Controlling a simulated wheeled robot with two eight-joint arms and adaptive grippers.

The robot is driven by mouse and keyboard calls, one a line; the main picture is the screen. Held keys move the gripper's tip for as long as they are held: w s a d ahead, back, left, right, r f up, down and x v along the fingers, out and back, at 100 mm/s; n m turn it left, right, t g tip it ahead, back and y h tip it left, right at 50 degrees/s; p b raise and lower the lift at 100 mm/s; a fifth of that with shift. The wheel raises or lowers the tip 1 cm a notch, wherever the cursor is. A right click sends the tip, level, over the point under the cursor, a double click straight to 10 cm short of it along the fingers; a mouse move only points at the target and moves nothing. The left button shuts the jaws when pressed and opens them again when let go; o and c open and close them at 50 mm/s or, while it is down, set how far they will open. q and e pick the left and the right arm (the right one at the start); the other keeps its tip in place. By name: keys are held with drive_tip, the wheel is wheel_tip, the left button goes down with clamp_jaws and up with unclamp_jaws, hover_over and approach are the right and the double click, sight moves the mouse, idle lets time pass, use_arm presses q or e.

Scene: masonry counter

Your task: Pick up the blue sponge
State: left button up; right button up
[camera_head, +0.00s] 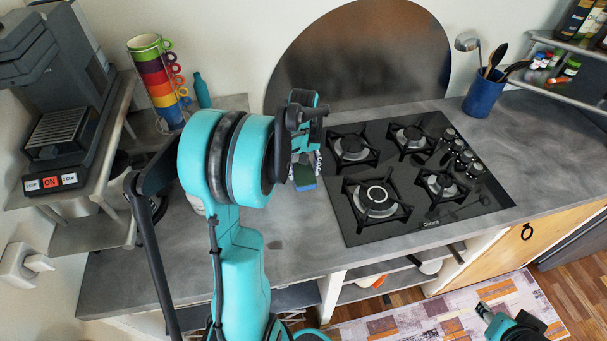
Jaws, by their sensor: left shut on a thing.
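The blue sponge (305,183), with a dark green face, is held at the end of my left gripper (304,166). The gripper is shut on it, beside the left edge of the black cooktop. The fingers hide part of the sponge, and I cannot tell its exact height above the counter. My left arm crosses the middle of the view and covers some of the counter behind it. My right gripper (484,310) is low at the bottom right, over the patterned rug, far from the sponge. It is too small to tell its opening.
The gas cooktop (420,205) fills the counter (225,250) to the right. A blue utensil pot (483,96) stands behind it at the right. A stack of coloured mugs (158,82), a teal bottle (201,92) and a coffee machine (65,135) are at the left. Front-left counter is clear.

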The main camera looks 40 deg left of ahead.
use_arm(q)
drive_tip(key=d+r+p, duration=0.2)
drive_tip(key=d+r, duration=0.5)
drive_tip(key=d, duration=0.4)
drive_tip(key=shift+w+d, duration=0.15)
drive_tip(key=shift+d, duration=0.2)
drive_tip(key=shift+c, duration=1.4)
